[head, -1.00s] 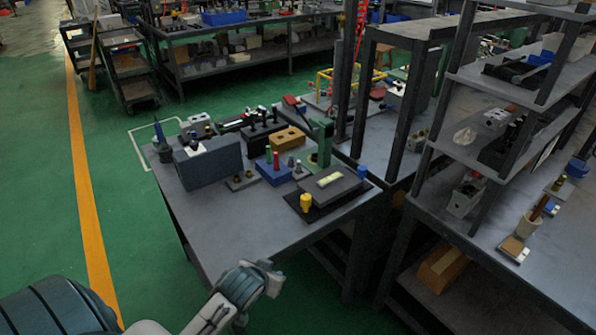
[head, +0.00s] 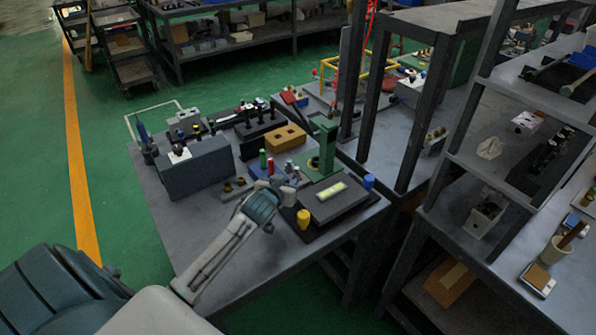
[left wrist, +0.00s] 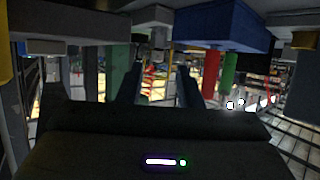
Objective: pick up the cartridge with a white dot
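A blue block (head: 256,171) stands on the near table, partly hidden behind my left arm. A green cartridge (head: 263,158) and a red cartridge (head: 270,166) stand upright in it. In the left wrist view, which is upside down, the blue block (left wrist: 222,28) is at the top, with the red cartridge (left wrist: 208,72) and green cartridge (left wrist: 228,72) below it. I cannot make out a white dot on either. My left gripper (left wrist: 158,84) is open, its fingers apart and nothing between them. In the head view it is just in front of the block.
A grey plate with a pale label (head: 332,192), a yellow knob (head: 303,219) and a blue knob (head: 369,181) lie right of my left gripper. A green stand (head: 322,145) and an orange block (head: 286,137) stand behind. A large grey box (head: 198,168) stands left. The table's front is clear.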

